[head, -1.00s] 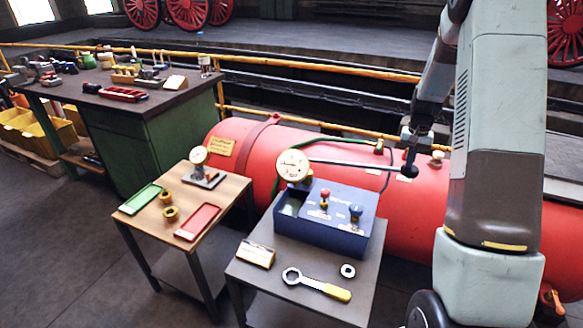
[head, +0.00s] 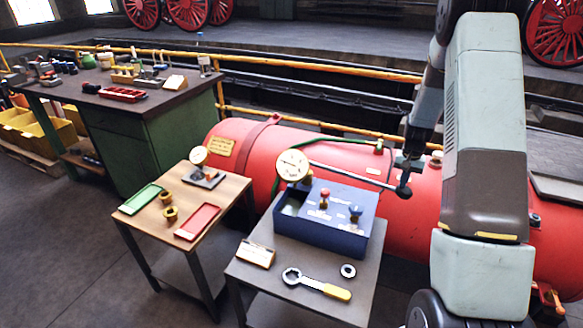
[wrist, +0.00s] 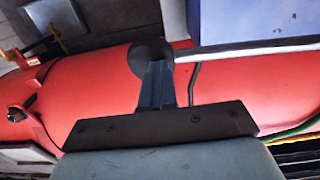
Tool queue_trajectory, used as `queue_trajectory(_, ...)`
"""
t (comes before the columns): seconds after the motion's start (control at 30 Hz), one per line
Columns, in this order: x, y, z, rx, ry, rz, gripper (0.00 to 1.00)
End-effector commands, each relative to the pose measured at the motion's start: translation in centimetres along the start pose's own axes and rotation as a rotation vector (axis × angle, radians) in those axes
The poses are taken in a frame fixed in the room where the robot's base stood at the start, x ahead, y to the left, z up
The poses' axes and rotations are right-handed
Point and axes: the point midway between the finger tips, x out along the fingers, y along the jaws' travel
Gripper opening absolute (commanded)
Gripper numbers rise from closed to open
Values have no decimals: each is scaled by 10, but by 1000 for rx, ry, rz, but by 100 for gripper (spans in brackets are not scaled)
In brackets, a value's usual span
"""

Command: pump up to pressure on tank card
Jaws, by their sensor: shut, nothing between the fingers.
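The blue pump box (head: 328,225) sits on the grey stand. It has a red knob (head: 325,194), a blue knob (head: 355,211) and a round white gauge (head: 292,165), whose reading is too small to tell. A long silver pump lever (head: 350,175) runs right from behind the gauge to a black end knob (head: 404,192). My gripper (head: 405,179) is shut, fingers pointing down at that knob. In the wrist view the fingertips (wrist: 157,70) are at the black knob (wrist: 150,52), apparently touching it. The yellow tank card (head: 221,146) is on the red tank (head: 350,155).
A wrench (head: 316,285), a ring (head: 348,271) and a small sign (head: 256,253) lie on the grey stand (head: 290,308).

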Motion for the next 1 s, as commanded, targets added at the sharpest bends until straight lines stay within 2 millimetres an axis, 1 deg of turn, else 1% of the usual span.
queue_trajectory(0.03,6,-4,2,-4,-4,-3,0)
queue_trajectory(0.1,10,-4,1,-4,-2,-4,0)
queue_trajectory(0.17,8,-5,1,-5,-1,-4,0)
queue_trajectory(0.27,-1,-5,1,-4,0,-4,0)
queue_trajectory(1.0,-121,-1,0,-1,3,-1,0)
